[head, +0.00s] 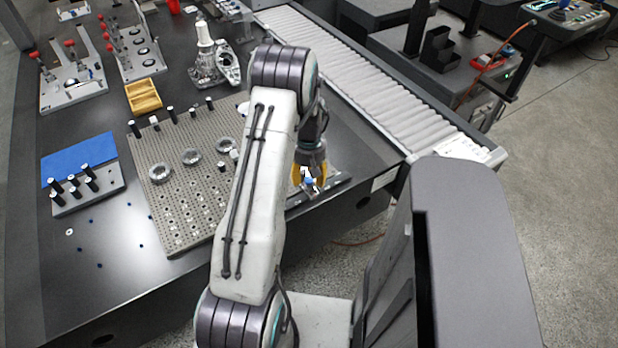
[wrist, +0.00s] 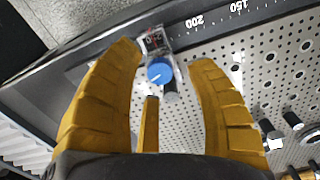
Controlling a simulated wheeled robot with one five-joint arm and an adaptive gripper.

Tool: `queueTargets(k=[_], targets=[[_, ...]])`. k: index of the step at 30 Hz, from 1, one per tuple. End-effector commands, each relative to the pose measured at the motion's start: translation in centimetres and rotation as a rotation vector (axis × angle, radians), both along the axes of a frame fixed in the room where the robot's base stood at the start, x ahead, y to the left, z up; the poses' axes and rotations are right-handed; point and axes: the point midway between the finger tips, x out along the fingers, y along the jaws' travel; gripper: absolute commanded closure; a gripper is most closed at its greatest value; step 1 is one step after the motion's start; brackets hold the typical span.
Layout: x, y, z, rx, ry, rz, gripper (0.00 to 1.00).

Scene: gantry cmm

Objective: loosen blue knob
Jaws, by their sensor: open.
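The blue knob (wrist: 160,71) is round with a white pointer line and sits on a small clear and grey fitting (wrist: 155,42) near the plate's edge in the wrist view. My gripper (wrist: 166,55) is open, with its yellow fingers apart on either side of the knob; a third yellow finger part shows just below it. I see no contact between the fingers and the knob. In the head view the blue knob (head: 309,182) shows small between the yellow fingers of my gripper (head: 309,183), near the table's front right edge. My arm hides part of the plate.
A perforated plate (head: 200,215) with metal rings and black posts lies left of my arm. A blue mat (head: 75,165) and black pegs lie farther left. A roller conveyor (head: 340,75) runs along the table's right side. A ruler scale (wrist: 240,12) borders the plate in the wrist view.

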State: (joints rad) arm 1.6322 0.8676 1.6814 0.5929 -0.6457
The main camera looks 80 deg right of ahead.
Motion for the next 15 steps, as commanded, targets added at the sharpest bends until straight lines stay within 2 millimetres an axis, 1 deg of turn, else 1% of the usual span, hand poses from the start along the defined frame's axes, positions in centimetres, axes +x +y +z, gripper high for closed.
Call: queueTargets(k=[9, 15], targets=[[0.0, -0.1, 5.3, -0.005, 0.0, 0.0, 0.51], [0.0, 0.0, 8.3, -0.003, 0.001, 0.0, 0.51]])
